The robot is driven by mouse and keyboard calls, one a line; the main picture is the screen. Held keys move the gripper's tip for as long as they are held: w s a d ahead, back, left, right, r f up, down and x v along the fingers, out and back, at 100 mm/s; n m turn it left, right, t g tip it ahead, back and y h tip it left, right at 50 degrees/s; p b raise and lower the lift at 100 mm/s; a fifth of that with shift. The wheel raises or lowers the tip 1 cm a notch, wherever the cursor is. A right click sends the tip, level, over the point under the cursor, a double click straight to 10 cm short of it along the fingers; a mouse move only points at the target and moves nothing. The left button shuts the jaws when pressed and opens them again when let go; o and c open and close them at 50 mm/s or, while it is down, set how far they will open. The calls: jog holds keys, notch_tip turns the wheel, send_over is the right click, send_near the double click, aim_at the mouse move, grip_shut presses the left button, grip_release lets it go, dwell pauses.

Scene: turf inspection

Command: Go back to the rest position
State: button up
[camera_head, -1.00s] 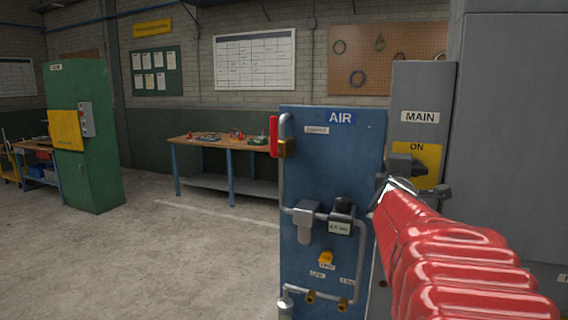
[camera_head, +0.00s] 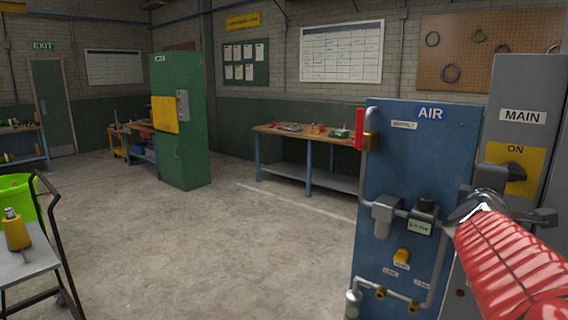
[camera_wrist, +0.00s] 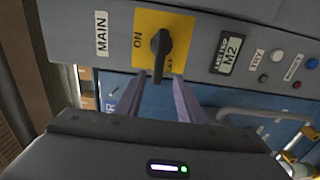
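My gripper (camera_head: 503,197) is at the end of the red-sleeved arm at the right of the head view. Its fingers are apart and empty, in front of the grey MAIN panel (camera_head: 522,95). In the wrist view my gripper (camera_wrist: 165,98) also shows its two fingers with a gap between them. The black rotary switch (camera_wrist: 160,52) on its yellow ON plate (camera_wrist: 180,25) is just beyond the fingertips, with no clear contact. The switch (camera_head: 513,172) also shows in the head view.
The blue AIR panel (camera_head: 405,160) with pipes and a red lever (camera_head: 360,128) stands left of my gripper. A trolley (camera_head: 25,265) is at the far left. A green cabinet (camera_head: 180,140) and a workbench (camera_head: 308,150) stand behind. The middle floor is clear.

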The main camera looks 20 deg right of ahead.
jog(key=w+a+f+t+y, duration=0.1)
jog(key=w+a+f+y, duration=0.3)
jog(key=a, duration=0.4)
jog(key=w+a+f+y, duration=0.1)
jog(key=a+f+y, duration=0.2)
jog(key=a+f, duration=0.35)
jog(key=w+a+f+t+y, duration=0.1)
jog(key=w+a+f+y, duration=0.25)
jog(key=a, duration=0.55)
jog(key=s+a+f+m+g+y, duration=0.1)
jog(key=s+a+f+y, duration=0.15)
jog(key=a, duration=0.35)
jog(key=s+a+f+m+g+y, duration=0.1)
jog(key=s+a+f+m, duration=0.1)
jog(key=s+a+f, duration=0.3)
jog(key=s+a+f+m+g, duration=0.2)
jog(key=s+a, duration=0.2)
jog(key=s, duration=0.1)
jog(key=s+a+f+m+g+y, duration=0.1)
jog(key=s+a+f+g, duration=0.1)
jog(key=s+a+f, duration=0.1)
jog(key=shift+s+a+f+m, duration=0.4)
jog(key=shift+s+a, duration=0.1)
jog(key=shift+s, duration=0.75)
jog(key=shift+d, duration=0.2)
